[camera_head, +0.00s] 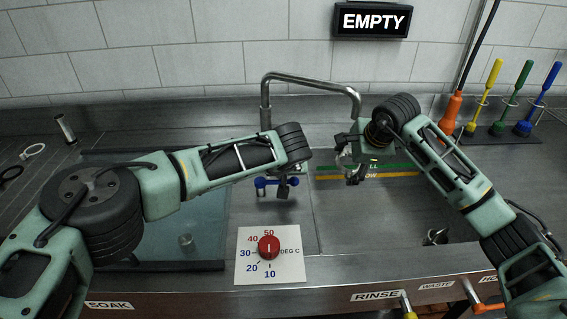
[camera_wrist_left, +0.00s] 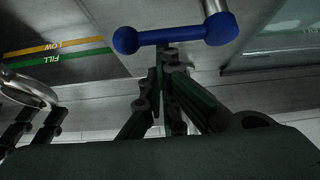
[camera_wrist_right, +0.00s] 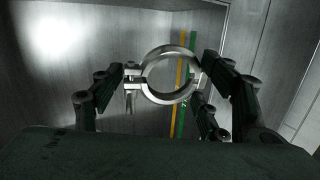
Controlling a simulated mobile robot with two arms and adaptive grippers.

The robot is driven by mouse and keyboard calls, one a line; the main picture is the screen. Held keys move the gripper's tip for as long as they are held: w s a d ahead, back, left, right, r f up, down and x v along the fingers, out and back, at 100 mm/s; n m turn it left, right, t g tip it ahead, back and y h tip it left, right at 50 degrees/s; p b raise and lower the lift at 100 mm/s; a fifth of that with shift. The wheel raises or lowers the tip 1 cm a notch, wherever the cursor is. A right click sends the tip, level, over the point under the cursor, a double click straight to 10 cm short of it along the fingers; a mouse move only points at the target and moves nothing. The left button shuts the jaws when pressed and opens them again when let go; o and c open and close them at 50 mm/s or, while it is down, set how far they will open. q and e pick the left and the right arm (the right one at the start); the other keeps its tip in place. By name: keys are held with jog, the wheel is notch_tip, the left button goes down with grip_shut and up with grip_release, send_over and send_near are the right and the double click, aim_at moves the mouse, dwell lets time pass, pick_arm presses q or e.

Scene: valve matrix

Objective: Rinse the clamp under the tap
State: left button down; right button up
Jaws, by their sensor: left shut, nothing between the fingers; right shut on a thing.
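The clamp (camera_wrist_right: 147,68) is a silver ring with a bolted lug, seen in the right wrist view. My right gripper (camera_head: 352,174) is shut on it over the rinse basin, below the end of the curved metal tap (camera_head: 312,84). Part of the ring also shows in the left wrist view (camera_wrist_left: 30,88). In the head view the gripper mostly hides it. My left gripper (camera_wrist_left: 163,72) is shut and empty, its fingertips close to the blue tap handle (camera_wrist_left: 170,38); I cannot tell whether they touch. I see no clear water stream.
The rinse basin (camera_head: 395,215) has green FILL and orange LOW lines. A soak basin (camera_head: 190,240) lies left. A red temperature dial (camera_head: 268,247) sits in front. An EMPTY sign (camera_head: 372,20) hangs above. Yellow, green and blue tools stand in a rack (camera_head: 510,133) at right.

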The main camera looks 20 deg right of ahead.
pick_arm(q)
jog(key=s+m+h, duration=0.1)
jog(key=s+m+g+h, duration=0.1)
jog(key=m, duration=0.1)
dwell(0.4)
jog(key=shift+w+d+r, duration=0.15)
jog(key=shift+w+d, duration=0.35)
jog(key=shift+w, duration=0.3)
jog(key=shift+w+d+r, duration=0.15)
jog(key=shift+w+d, duration=0.3)
jog(key=shift+w, duration=0.35)
jog(key=shift+w+r, duration=0.1)
jog(key=shift+r, duration=0.05)
jog(key=v, duration=0.9)
jog(key=shift+s+a+r, duration=0.15)
jog(key=shift+s+r, duration=0.05)
jog(key=shift+s, duration=0.1)
